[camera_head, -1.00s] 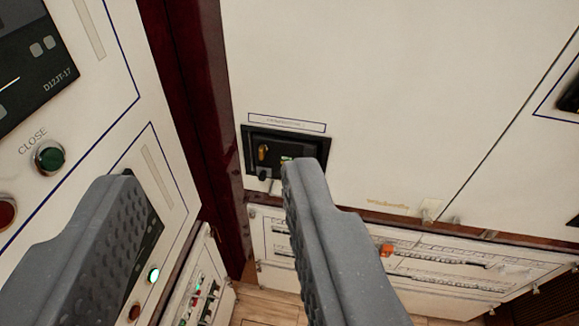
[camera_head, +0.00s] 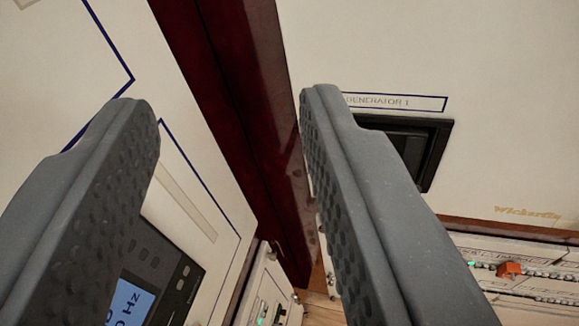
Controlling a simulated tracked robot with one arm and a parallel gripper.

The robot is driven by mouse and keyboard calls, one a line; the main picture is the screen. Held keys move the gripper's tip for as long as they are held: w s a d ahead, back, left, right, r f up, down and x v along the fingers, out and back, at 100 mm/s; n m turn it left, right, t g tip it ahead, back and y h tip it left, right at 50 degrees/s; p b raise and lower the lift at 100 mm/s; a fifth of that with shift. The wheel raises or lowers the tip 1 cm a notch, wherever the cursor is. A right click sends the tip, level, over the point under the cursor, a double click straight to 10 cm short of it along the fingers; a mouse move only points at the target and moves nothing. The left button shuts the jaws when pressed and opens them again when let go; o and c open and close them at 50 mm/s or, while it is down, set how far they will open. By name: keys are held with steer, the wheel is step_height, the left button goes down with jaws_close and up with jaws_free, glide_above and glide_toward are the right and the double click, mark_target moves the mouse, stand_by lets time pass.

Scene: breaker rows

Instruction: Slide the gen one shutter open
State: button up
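A black recessed unit (camera_head: 436,150) sits in the cream panel right of centre, under a blue-framed label (camera_head: 425,103) reading "GENERATOR 1". A dark, plain inner face (camera_head: 405,140) shows in its visible part. My right finger covers the unit's left part and the label's left end, so any handle or switch there is hidden. My gripper (camera_head: 228,108) is open, its two grey textured fingers wide apart with nothing between them. The dark red post shows through the gap. I cannot tell whether the right finger touches the unit.
A dark red post (camera_head: 240,110) runs down between the two panels. The left panel (camera_head: 60,60) carries blue outlines and a lit blue "Hz" display (camera_head: 128,302). A lower panel with an orange part (camera_head: 509,269) is at bottom right.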

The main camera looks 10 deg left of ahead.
steer(key=w+a+f+m+h, duration=0.1)
steer(key=w+f, duration=0.3)
steer(key=f, duration=0.5)
steer(key=w+f+m+h, duration=0.1)
steer(key=w+f, duration=0.4)
steer(key=f, duration=0.4)
steer(key=w+d+f+m+h+b, duration=0.1)
steer(key=d+f+h, duration=0.1)
steer(key=f, duration=0.7)
steer(key=d+f+m+h+b, duration=0.1)
steer(key=f+h, duration=0.2)
steer(key=f, duration=0.5)
steer(key=x, duration=1.2)
steer(key=shift+w+a+t+y+p, duration=0.2)
steer(key=shift+w+t+y+p, duration=0.1)
steer(key=shift+w+t+p, duration=0.1)
jaws_close()
